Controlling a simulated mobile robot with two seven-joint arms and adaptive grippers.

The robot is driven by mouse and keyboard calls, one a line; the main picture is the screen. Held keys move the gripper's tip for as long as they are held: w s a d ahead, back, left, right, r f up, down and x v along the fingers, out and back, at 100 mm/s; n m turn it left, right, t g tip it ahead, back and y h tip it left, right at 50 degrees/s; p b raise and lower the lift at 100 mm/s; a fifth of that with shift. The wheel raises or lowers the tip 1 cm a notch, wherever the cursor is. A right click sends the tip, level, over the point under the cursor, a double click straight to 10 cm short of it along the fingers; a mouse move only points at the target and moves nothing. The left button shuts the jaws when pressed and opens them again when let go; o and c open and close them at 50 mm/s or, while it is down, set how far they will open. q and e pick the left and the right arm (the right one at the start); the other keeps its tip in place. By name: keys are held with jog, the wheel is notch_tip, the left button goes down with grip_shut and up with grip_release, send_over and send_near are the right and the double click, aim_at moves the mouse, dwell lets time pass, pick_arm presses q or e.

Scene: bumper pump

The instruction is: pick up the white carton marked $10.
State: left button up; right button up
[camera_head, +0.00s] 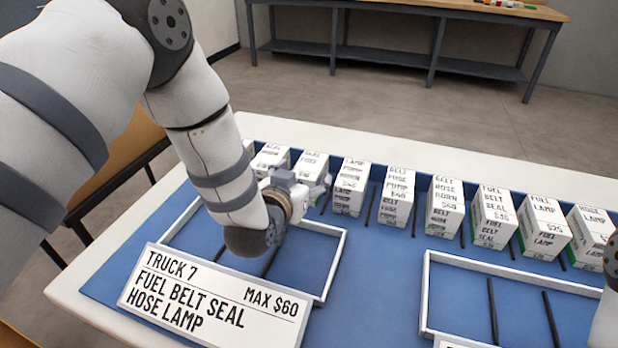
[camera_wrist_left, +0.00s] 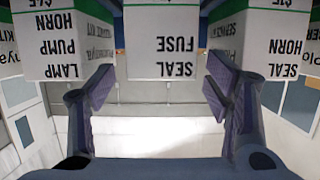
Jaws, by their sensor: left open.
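Several white cartons with green bases stand in a row along the back of the blue mat. My arm hides part of the row's left end. My right gripper is out of view.
Neighbouring cartons, one lettered LAMP and PUMP (camera_wrist_left: 65,50) and one lettered HORN (camera_wrist_left: 275,50), stand close on both sides. A TRUCK 7 sign (camera_head: 215,300) and white-framed trays (camera_head: 335,265) lie in front on the blue mat (camera_head: 385,275).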

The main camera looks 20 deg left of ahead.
aim_at(310, 168)
pick_arm(q)
jog(key=x, duration=0.5)
jog(key=shift+w+a+b, duration=0.1)
jog(key=shift+b, duration=0.3)
jog(key=shift+r, duration=0.2)
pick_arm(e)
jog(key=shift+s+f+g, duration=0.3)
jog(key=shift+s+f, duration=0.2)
